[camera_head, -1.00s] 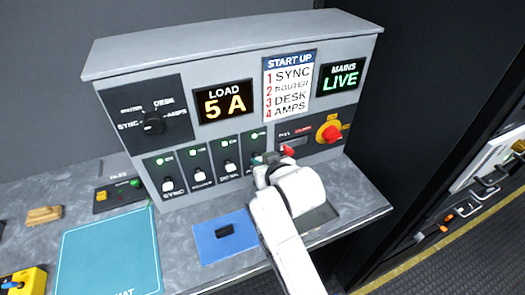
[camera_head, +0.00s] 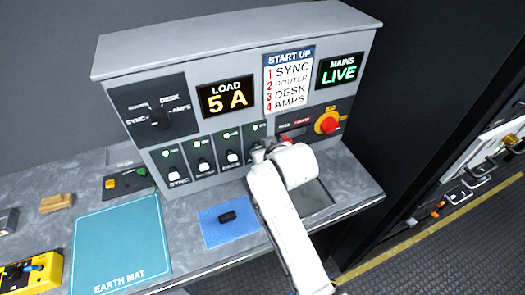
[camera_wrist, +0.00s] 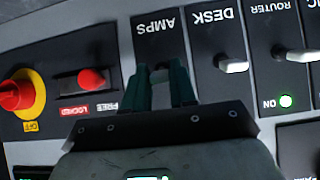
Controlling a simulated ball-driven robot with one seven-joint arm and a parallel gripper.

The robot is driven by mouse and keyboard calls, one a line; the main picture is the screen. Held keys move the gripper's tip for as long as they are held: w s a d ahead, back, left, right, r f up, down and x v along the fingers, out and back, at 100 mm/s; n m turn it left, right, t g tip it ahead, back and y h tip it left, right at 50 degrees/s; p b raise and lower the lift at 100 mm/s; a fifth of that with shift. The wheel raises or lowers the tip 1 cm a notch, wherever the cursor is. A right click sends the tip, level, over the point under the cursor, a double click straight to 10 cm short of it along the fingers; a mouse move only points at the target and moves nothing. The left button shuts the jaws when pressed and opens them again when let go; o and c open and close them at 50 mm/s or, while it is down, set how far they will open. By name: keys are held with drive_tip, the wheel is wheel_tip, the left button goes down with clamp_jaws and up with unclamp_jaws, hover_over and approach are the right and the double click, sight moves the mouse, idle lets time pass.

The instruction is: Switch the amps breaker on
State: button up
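The amps breaker (camera_head: 257,128) is the rightmost of the breaker row, and my gripper and wrist cover its lower part in the head view. In the wrist view its AMPS label (camera_wrist: 156,25) appears upside down just beyond my fingers. My gripper (camera_wrist: 162,80) has its two dark green fingertips at the amps lever, with a narrow gap between them. The lever is mostly hidden, so I cannot tell whether they grip it. A small green lamp spot shows atop the amps breaker in the head view. The start-up sign (camera_head: 289,80) lists sync, router, desk, amps.
The sync (camera_head: 174,174), router (camera_head: 203,165) and desk (camera_head: 232,156) levers stand left of amps, with green lamps. The load display (camera_head: 227,97) reads 5 A; mains (camera_head: 341,70) reads LIVE. A red-yellow rotary switch (camera_head: 328,123) is right. A blue mat (camera_head: 212,236) lies in front.

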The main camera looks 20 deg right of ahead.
drive_tip(key=o, duration=0.5)
drive_tip(key=shift+c, duration=0.2)
drive_tip(key=b+v, duration=0.1)
drive_tip(key=v, duration=0.9)
drive_tip(key=shift+s+r, duration=0.25)
drive_tip(key=shift+s, duration=0.05)
drive_tip(key=shift+f, duration=0.1)
drive_tip(key=s+d+f+g+b, duration=0.1)
drive_tip(key=s+d+f+g, duration=0.15)
drive_tip(key=s+f, duration=0.45)
drive_tip(key=s+d+f+g+b, duration=0.1)
drive_tip(key=s+d+f+g, duration=0.1)
drive_tip(key=s+d+f, duration=0.35)
drive_tip(key=s+f+g, duration=0.2)
drive_tip(key=s+f, duration=0.3)
drive_tip(key=s, duration=0.3)
drive_tip(key=s+f+g+b, duration=0.1)
drive_tip(key=s+f+g, duration=0.1)
drive_tip(key=s+f, duration=0.3)
drive_tip(key=s, duration=0.4)
drive_tip(key=shift+s+m+g, duration=0.15)
drive_tip(key=shift+m+g, duration=0.2)
drive_tip(key=shift+m, duration=0.05)
